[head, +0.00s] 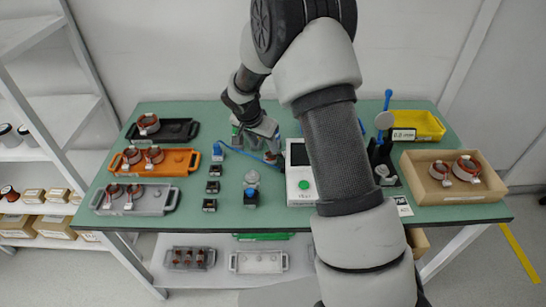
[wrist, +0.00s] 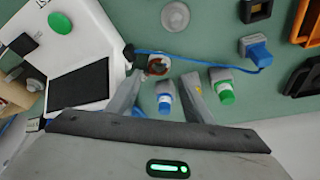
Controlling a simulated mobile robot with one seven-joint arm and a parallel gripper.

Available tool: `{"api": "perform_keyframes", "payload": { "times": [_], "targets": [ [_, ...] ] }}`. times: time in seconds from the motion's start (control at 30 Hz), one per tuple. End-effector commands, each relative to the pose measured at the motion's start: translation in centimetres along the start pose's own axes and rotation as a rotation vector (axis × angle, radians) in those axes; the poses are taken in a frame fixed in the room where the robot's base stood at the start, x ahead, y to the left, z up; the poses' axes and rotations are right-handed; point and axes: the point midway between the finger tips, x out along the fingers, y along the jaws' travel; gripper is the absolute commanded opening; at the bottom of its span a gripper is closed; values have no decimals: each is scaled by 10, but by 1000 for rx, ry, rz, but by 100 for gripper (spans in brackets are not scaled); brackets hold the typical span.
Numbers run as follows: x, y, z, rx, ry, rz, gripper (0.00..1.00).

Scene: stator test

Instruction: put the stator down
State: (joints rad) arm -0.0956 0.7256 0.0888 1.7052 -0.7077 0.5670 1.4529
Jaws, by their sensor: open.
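Other stators sit in the black tray (head: 183,129), orange tray (head: 178,161), grey tray (head: 160,203) and wooden box (head: 420,160). Blue-capped (wrist: 165,103) and green-capped (wrist: 226,93) items stand near my fingers.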

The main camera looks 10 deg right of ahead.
Motion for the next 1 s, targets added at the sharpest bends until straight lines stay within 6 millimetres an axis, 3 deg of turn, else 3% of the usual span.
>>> {"api": "perform_keyframes", "payload": {
  "times": [0.1, 0.37, 0.63, 0.97, 1.0],
  "targets": [
    [20, 1, 0, 0, -2, 2, 47],
    [38, 1, 1, -1, -1, 1, 47],
    [77, 3, 5, -1, -1, 1, 47],
    [84, 3, 4, 0, 1, 0, 47],
    [83, 3, 4, -1, 1, 0, 40]
  ]
}}
